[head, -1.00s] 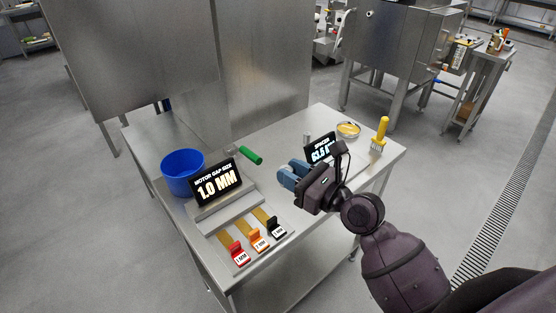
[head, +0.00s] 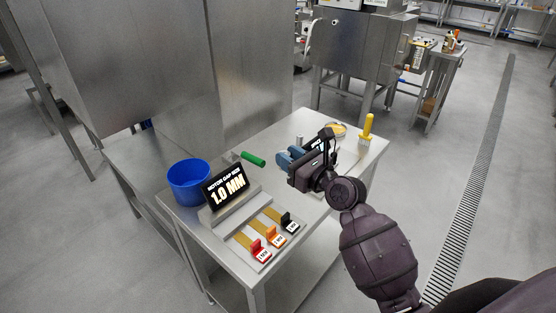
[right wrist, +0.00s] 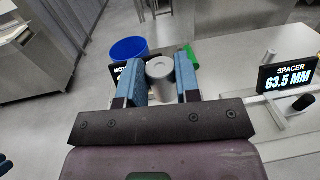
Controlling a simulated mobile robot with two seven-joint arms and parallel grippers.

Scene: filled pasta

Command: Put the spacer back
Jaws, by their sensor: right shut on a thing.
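My right gripper (right wrist: 160,82) is shut on the spacer (right wrist: 161,72), a grey cylinder with a round end that shows between the two blue fingers in the right wrist view. In the head view the right gripper (head: 286,160) is over the table, and its body hides most of the spacer display behind it. In the right wrist view the black spacer display (right wrist: 288,76) reads 63.5 MM. A pale stand with a dark round peg (right wrist: 303,102) sits in front of it, to the right of the gripper and apart from it.
The steel table (head: 222,252) carries a blue bucket (head: 188,182), a motor gap display (head: 226,187) reading 1.0 MM, and red, orange and black tabs on strips. A green cylinder (head: 253,159) lies behind them. A yellow-handled brush (head: 366,130) stands at the far right.

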